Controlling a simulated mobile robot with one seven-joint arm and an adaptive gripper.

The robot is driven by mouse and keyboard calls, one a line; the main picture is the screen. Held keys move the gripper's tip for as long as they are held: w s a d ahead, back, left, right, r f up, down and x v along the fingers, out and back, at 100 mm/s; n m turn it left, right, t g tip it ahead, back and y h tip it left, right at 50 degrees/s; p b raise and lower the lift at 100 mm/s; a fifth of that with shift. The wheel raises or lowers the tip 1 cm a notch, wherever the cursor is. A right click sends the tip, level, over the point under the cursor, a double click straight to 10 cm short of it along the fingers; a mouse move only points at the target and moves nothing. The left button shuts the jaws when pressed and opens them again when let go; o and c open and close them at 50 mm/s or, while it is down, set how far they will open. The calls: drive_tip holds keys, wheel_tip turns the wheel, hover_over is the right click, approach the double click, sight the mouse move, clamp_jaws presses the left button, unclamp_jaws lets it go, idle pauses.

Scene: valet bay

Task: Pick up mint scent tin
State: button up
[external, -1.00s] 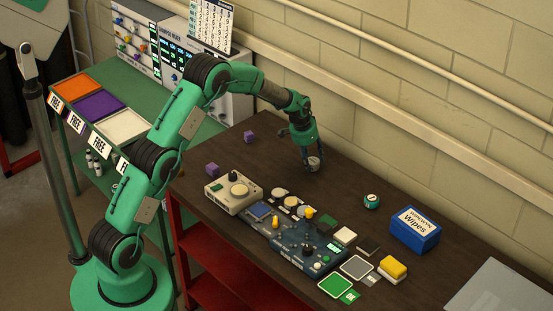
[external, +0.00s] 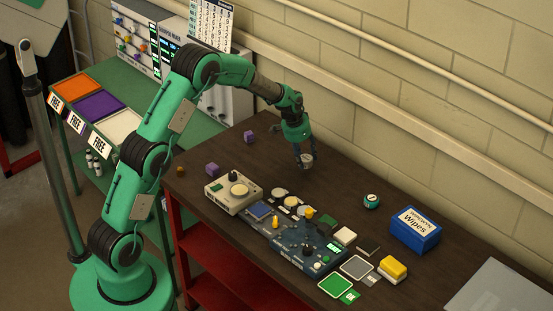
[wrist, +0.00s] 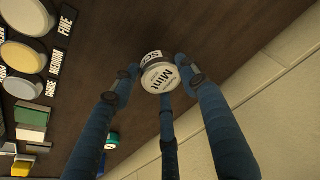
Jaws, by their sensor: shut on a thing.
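I cannot tell for sure whether the tin is clear of the table top.
A teal round tin (external: 371,202) and a blue wipes box (external: 414,232) stand to the right. A cream device (external: 233,193), purple cubes (external: 212,169) and a dark control box (external: 305,247) are in front. The block wall (external: 400,120) runs close behind.

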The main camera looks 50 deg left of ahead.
drive_tip(key=s, duration=0.7)
drive_tip(key=s+d+r, duration=0.1)
drive_tip(key=s, duration=0.3)
drive_tip(key=shift+s+p, duration=0.3)
